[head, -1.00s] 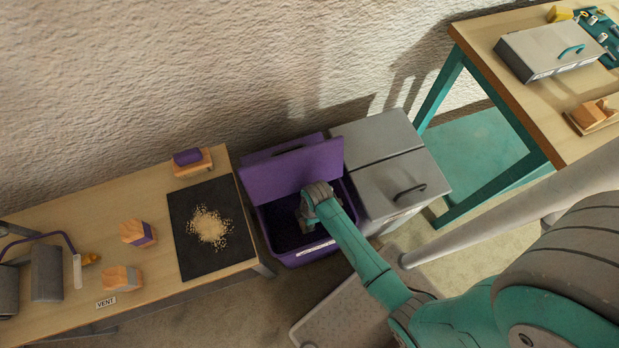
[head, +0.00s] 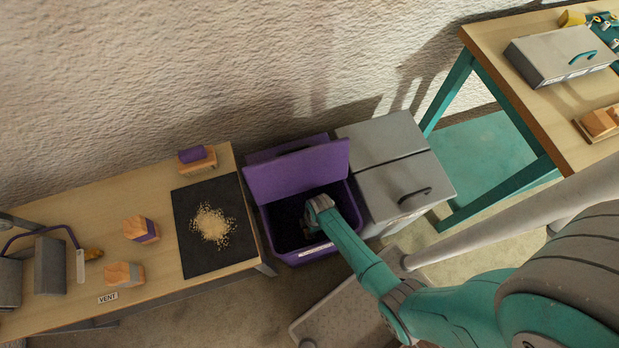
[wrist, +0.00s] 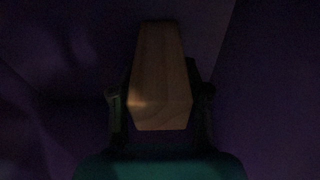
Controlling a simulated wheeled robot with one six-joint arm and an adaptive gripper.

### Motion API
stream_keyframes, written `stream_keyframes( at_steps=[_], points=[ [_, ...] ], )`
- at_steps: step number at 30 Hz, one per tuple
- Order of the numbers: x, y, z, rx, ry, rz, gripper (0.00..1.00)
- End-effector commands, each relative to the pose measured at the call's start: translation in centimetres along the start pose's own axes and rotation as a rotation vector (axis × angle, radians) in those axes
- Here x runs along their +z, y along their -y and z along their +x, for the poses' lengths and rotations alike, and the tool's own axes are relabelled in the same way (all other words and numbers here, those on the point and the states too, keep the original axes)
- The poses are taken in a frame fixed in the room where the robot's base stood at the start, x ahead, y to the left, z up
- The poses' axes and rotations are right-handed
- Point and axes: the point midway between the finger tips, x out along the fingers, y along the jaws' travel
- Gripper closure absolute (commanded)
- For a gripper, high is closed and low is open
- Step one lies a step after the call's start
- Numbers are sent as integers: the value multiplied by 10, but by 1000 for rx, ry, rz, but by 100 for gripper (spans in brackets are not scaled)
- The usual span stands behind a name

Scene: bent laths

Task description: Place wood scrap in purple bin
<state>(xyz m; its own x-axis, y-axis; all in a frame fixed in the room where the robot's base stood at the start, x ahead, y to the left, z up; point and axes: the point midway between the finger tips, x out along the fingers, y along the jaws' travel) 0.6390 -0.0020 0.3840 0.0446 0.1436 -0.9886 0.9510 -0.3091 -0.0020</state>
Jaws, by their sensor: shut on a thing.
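The purple bin (head: 262,222) stands on the floor between the left table and a grey cabinet, its lid (head: 297,172) raised. My gripper (wrist: 160,105) reaches down into the bin; in the head view its fingers are mostly hidden by the wrist and the bin. In the dark wrist view it is shut on the wood scrap (wrist: 160,75), a light brown block held between the two fingers. Purple bin walls surround it. I cannot tell whether the scrap touches the bin floor.
The grey cabinet (head: 390,185) stands right against the bin. A teal-legged workbench (head: 500,60) with a grey case (head: 560,55) is at the right.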

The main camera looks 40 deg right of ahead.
Motion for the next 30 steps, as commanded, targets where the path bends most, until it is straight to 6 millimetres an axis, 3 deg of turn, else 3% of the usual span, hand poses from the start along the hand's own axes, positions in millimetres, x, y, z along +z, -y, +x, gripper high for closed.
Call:
stream_keyframes(
  at_steps=[9,10,13,24,30],
  points=[
    [0,-1,2,1,0,0,91],
    [0,-1,2,1,0,0,52],
    [0,-1,2,1,0,0,29],
    [0,0,0,1,0,0,29],
    [0,0,-20,2,0,-1,29]
  ],
)
